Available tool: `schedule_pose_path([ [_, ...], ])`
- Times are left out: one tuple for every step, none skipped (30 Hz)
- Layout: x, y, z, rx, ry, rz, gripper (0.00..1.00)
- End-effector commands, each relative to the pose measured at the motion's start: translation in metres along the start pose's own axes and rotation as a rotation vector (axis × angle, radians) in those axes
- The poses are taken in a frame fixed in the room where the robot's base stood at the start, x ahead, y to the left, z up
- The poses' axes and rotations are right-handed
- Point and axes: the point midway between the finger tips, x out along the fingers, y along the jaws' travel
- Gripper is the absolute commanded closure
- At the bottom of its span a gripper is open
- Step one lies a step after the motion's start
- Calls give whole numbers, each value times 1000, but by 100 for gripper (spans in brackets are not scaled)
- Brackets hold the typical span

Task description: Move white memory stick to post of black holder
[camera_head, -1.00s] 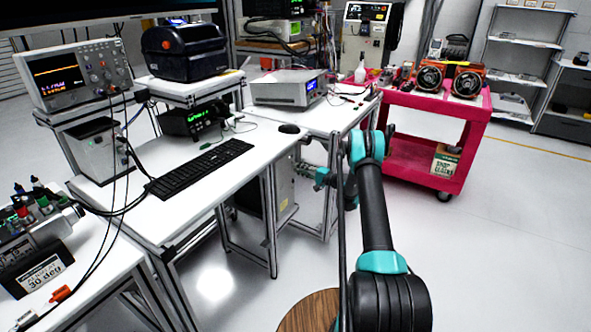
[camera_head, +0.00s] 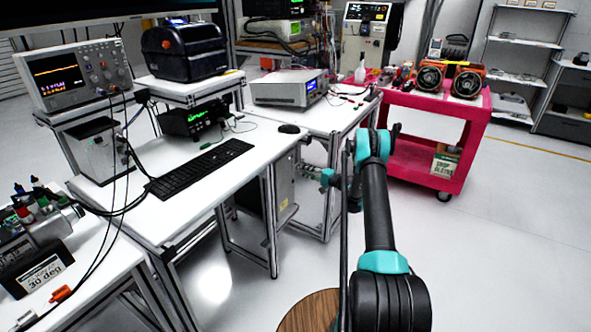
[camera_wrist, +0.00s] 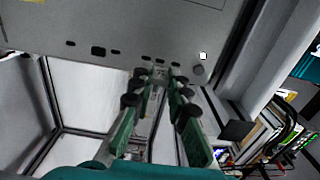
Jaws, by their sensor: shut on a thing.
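My gripper (camera_wrist: 160,76) has its two green fingers drawn close together in the wrist view. It is shut on a small pale piece, the white memory stick (camera_wrist: 159,71), mostly hidden between the fingertips. The fingertips are in front of a grey panel (camera_wrist: 110,25) with a row of dark slots. Whether the stick touches the panel, I cannot tell. In the head view my wrist is beside the computer case under the middle bench, and the fingers are too small to make out.
The middle bench (camera_head: 205,190) carries a keyboard (camera_head: 200,168) and a mouse (camera_head: 289,128). Its legs stand close to my wrist. A pink cart (camera_head: 477,135) stands beyond my arm. Black cables hang over the left bench. The floor at right is clear.

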Motion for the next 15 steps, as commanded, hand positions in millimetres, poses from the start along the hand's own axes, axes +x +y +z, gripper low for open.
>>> schedule_pose_path([
  [-3,0,0,0,1,0,100],
  [-4,0,0,0,1,0,100],
  [-6,0,-1,0,1,0,100],
  [-7,0,-1,0,1,0,100],
  [-9,0,-1,0,1,0,100],
  [-11,0,-1,0,1,0,100],
  [-12,0,-1,0,1,0,100],
  [-13,0,-1,0,1,0,100],
  [-15,0,0,0,0,0,100],
  [-16,0,0,0,0,0,100],
  [-18,0,0,0,0,0,100],
  [-20,0,0,0,0,0,100],
  [-21,0,0,0,0,0,100],
  [-22,0,0,0,0,0,100],
  [-24,0,0,0,1,0,100],
])
